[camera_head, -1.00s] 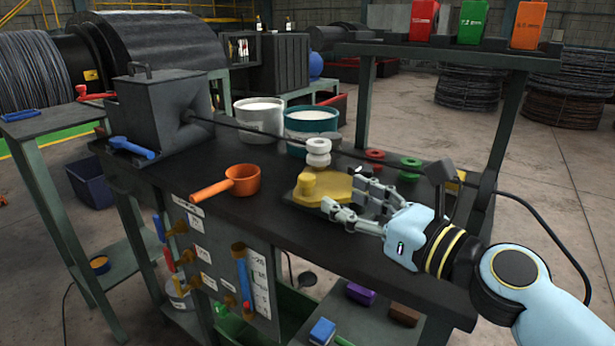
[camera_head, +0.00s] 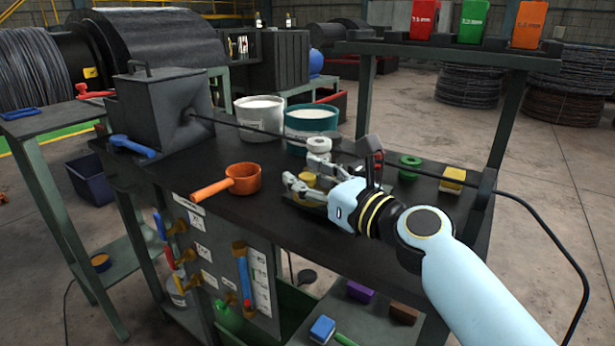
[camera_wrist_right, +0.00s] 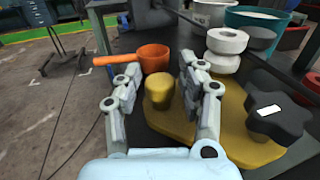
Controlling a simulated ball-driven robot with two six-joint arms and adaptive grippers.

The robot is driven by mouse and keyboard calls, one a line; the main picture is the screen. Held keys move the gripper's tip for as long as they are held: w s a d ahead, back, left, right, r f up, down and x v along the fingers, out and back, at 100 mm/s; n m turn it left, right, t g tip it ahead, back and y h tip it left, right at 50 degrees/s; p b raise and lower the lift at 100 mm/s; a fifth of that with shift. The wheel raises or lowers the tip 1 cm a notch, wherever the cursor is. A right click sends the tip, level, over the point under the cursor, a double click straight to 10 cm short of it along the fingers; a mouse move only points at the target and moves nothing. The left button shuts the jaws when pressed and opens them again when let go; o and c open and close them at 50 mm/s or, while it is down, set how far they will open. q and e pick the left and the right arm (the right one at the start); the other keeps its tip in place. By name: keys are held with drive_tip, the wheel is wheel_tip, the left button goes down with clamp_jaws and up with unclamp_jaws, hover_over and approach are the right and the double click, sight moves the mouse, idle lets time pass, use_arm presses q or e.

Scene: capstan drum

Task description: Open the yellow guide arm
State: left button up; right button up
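The yellow guide arm is a flat yellow plate (camera_wrist_right: 240,135) with an upright yellow knob (camera_wrist_right: 159,90) at one end. White rollers (camera_wrist_right: 226,48) stand beside it, and a black star knob (camera_wrist_right: 274,117) sits at its right in the wrist view. In the head view my right gripper hides most of the plate, and the yellow knob (camera_head: 307,179) shows between the fingers. My right gripper (camera_wrist_right: 158,66) is open, with one finger on each side of the yellow knob. Gaps show beside the knob; I cannot see contact. My left gripper is not in view.
An orange ladle (camera_head: 243,179) stands left of the gripper on the dark bench. A wire (camera_head: 265,131) runs from the grey box (camera_head: 160,110) past the rollers. White and teal buckets (camera_head: 311,121) stand behind.

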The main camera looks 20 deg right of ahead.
clamp_jaws()
drive_tip(key=shift+a, duration=0.15)
drive_tip(key=shift+s, duration=0.1)
idle(0.5)
drive_tip(key=shift+s+d+n+g+y+b, duration=0.15)
drive_tip(key=shift+s+n+g+y+b, duration=0.55)
drive_tip(key=shift+y, duration=0.3)
drive_tip(key=shift+s+d+n+g+y+b, duration=0.1)
drive_tip(key=shift+s+n+g+y+b, duration=0.35)
drive_tip(key=shift+n+y, duration=0.45)
drive_tip(key=shift+s+d+r+n+g+y+b, duration=0.1)
drive_tip(key=shift+s+d+n+g+y+b, duration=0.15)
drive_tip(key=shift+s+n+g+y+b, duration=0.45)
drive_tip(key=shift+s+d+r+n+g+y+b, duration=0.1)
drive_tip(key=shift+s+d+n+g+y+b, duration=0.1)
drive_tip(key=shift+s+n+g+y, duration=0.55)
drive_tip(key=shift+w+g+y, duration=0.15)
drive_tip(key=shift+g+y, duration=0.25)
drive_tip(key=shift+y, duration=0.05)
